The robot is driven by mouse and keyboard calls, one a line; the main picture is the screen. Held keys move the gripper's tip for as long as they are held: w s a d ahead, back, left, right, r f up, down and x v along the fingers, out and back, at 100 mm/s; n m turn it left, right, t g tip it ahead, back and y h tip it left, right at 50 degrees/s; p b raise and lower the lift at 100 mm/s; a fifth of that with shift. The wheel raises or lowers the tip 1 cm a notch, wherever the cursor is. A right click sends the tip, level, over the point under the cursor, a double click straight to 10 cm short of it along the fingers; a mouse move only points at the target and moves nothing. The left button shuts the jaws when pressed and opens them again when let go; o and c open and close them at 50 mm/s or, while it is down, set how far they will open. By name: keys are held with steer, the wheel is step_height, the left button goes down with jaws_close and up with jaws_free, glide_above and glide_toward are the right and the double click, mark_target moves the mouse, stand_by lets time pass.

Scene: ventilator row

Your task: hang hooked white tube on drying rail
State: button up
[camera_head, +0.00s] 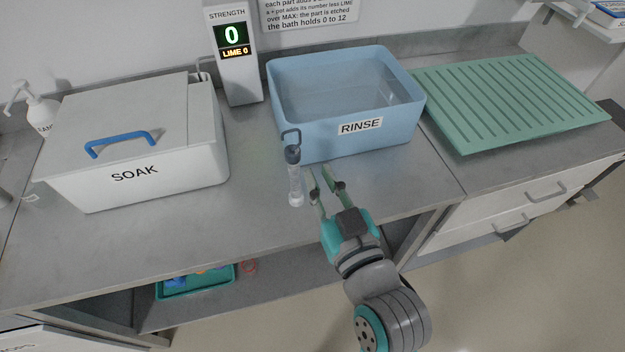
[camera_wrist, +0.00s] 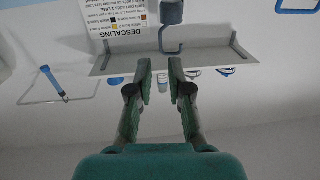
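The hooked tube (camera_head: 295,183) is pale and clear, with a dark collar and a dark hook on top. It looks upright on the grey bench in front of the rinse basin. My gripper (camera_head: 318,170) is just right of it, its fingers pointing toward the basin. The gripper (camera_wrist: 160,65) is open, with a clear gap between the fingertips and nothing held. In the wrist view, which looks upside down, a grey-blue cylinder end with a hook (camera_wrist: 172,42) shows beyond the fingertips.
The blue rinse basin (camera_head: 300,143) stands behind the tube. A white soak box (camera_head: 190,170) with a blue-handled lid is left, and a green ribbed drainer (camera_head: 440,132) right. The strength display (camera_head: 238,80) reads 0. Bare bench (camera_head: 250,215) lies left of the tube.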

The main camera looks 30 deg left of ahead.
mark_target(301, 140)
steer(key=x, duration=1)
steer(key=shift+w+a, duration=0.15)
jaws_close()
